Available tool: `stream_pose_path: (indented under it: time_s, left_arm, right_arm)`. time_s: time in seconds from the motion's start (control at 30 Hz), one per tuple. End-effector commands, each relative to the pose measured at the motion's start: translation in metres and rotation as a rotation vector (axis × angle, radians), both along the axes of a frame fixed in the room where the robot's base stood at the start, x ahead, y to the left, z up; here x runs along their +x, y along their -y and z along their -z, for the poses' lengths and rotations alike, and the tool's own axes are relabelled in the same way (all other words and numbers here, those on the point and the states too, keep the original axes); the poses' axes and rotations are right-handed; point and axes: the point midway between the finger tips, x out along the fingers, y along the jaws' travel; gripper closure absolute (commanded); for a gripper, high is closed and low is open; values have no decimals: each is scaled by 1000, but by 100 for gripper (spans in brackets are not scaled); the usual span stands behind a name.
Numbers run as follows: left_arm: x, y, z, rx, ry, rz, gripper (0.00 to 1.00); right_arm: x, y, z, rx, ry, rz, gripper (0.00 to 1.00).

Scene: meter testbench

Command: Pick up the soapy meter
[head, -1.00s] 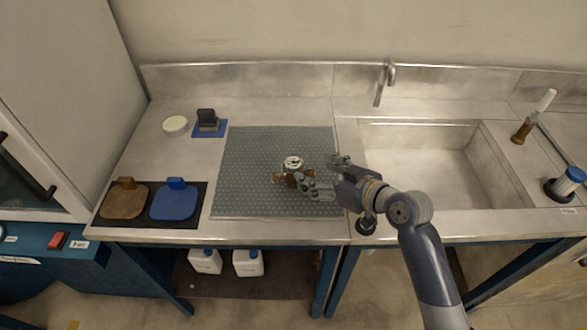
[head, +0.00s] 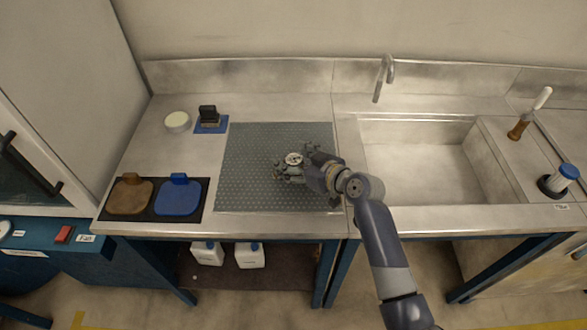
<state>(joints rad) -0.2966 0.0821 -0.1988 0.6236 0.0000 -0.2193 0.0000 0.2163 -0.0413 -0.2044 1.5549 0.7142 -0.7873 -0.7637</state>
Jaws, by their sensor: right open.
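The meter (head: 293,158) has a round pale face and a brownish body. It sits on the grey textured mat (head: 245,190) left of the sink. Soap on it is too small to make out. My right gripper (head: 287,173) reaches in from the right, with its fingers open at the meter, around or beside its body. I cannot tell whether they touch it. The fingers hide part of the meter's lower body. My left gripper is not in view.
A sink (head: 418,170) with a tap (head: 384,76) lies to the right. A brown pad (head: 130,196) and a blue pad (head: 178,196) lie on a dark tray at the left. A round white dish (head: 177,121) and a dark block (head: 208,114) stand behind them.

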Motion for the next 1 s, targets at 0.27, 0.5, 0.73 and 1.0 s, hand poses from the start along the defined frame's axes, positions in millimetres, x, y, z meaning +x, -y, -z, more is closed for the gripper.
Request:
stream_pose_path:
  time_s: [0.27, 0.5, 0.73, 1.0]
  left_arm:
    - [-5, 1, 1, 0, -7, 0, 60]
    - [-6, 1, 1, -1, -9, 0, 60]
    - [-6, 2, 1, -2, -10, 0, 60]
    - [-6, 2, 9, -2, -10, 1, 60]
  right_arm:
    - [0, 0, 0, 1, -1, 0, 56]
    - [0, 0, -2, 2, 3, 1, 95]
    - [0, 0, -3, 2, 3, 1, 95]
    - [1, 0, -25, 2, 10, 0, 95]
